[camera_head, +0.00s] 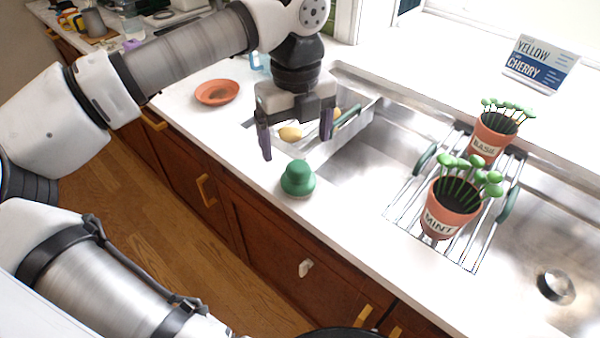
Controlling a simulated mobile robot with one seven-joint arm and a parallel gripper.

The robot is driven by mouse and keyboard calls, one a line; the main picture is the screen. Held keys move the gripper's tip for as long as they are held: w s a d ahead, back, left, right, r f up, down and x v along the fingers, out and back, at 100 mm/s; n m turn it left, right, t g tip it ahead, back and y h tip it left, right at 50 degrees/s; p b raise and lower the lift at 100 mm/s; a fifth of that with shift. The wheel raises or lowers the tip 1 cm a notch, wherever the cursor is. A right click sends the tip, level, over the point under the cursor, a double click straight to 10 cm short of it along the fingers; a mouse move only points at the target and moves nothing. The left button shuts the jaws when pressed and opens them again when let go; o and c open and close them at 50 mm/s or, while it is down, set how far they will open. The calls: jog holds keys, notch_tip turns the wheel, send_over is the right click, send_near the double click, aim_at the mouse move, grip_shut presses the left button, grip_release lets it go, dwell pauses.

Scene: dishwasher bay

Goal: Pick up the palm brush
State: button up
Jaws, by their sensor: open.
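The palm brush (298,179) is a green domed thing with a round knob on top. It stands on the white counter (262,187) near the front edge, left of the sink. My gripper (296,140) is open, fingers pointing down, above and behind the brush in the picture. Nothing shows between the fingers except the container behind them. The gripper appears apart from the brush; the exact height gap cannot be told.
A clear-walled container (366,123) with yellowish items and a green handle sits behind my gripper. A terracotta saucer (217,92) lies to the left. Pots marked MINT (440,218) and BASIL (485,149) stand on a rack over the sink (400,118).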

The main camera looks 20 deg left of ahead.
aim_at(299, 165)
notch_tip(299, 165, down, 10)
jog(key=shift+w+d+r+p, duration=0.1)
jog(key=shift+d+r+p, duration=0.1)
jog(key=shift+p, duration=1.05)
jog(key=c, duration=1.1)
notch_tip(299, 165, up, 18)
jog(key=p, duration=0.8)
jog(key=shift+r, duration=1.05)
jog(key=o, duration=0.4)
jog(key=shift+c, duration=1.4)
